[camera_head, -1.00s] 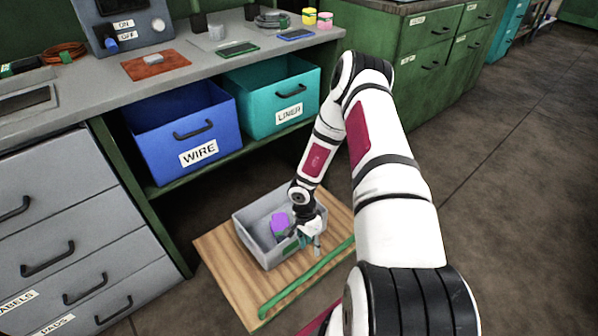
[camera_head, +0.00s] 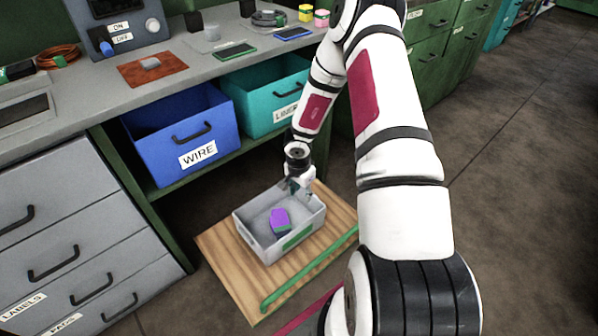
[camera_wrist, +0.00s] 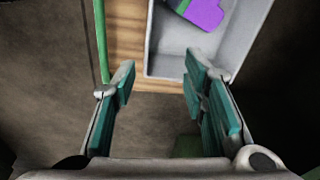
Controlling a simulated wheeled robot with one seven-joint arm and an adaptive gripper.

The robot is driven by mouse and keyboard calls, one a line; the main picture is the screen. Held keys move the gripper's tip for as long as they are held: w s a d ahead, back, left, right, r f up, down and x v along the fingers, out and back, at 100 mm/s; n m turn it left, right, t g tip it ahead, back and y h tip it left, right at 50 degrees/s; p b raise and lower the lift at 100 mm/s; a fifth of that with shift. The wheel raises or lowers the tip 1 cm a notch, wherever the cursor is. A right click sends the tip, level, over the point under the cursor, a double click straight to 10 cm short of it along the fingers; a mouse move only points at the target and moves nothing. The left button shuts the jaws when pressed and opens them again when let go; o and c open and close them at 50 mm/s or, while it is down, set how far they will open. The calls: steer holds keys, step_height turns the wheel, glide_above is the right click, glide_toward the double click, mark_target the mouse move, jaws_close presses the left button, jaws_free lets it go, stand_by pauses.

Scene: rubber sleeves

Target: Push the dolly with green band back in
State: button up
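The dolly (camera_head: 232,276) is a low wooden board on the floor below the bench. A green band (camera_head: 310,268) runs along its front edge. A grey bin (camera_head: 252,240) with a green label stands on it, holding a purple and green block (camera_head: 279,220). My gripper (camera_head: 300,188) is at the bin's back right corner, partly hidden by my wrist. The dolly's wood (camera_wrist: 127,35), the green band (camera_wrist: 101,40) and the bin (camera_wrist: 160,40) lie beyond the fingertips. Contact cannot be told.
The blue WIRE bin (camera_head: 180,140) and the teal bin (camera_head: 258,100) stand on the shelf above the dolly. A grey drawer cabinet (camera_head: 75,235) is at the left. Open floor (camera_head: 520,200) lies to the right.

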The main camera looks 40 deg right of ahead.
steer(key=shift+n+t, duration=0.4)
steer(key=shift+t, duration=0.1)
steer(key=shift+w+d+r+p, duration=0.15)
steer(key=shift+w+r, duration=0.35)
steer(key=shift+r, duration=0.25)
steer(key=shift+w+d+r+p, duration=0.15)
steer(key=shift+w+r, duration=0.3)
steer(key=shift+r, duration=0.35)
steer(key=shift+w+d+r+p, duration=0.15)
steer(key=shift+w+r, duration=0.35)
steer(key=shift+r, duration=0.25)
steer(key=shift+a+f, duration=0.1)
steer(key=shift+f, duration=0.05)
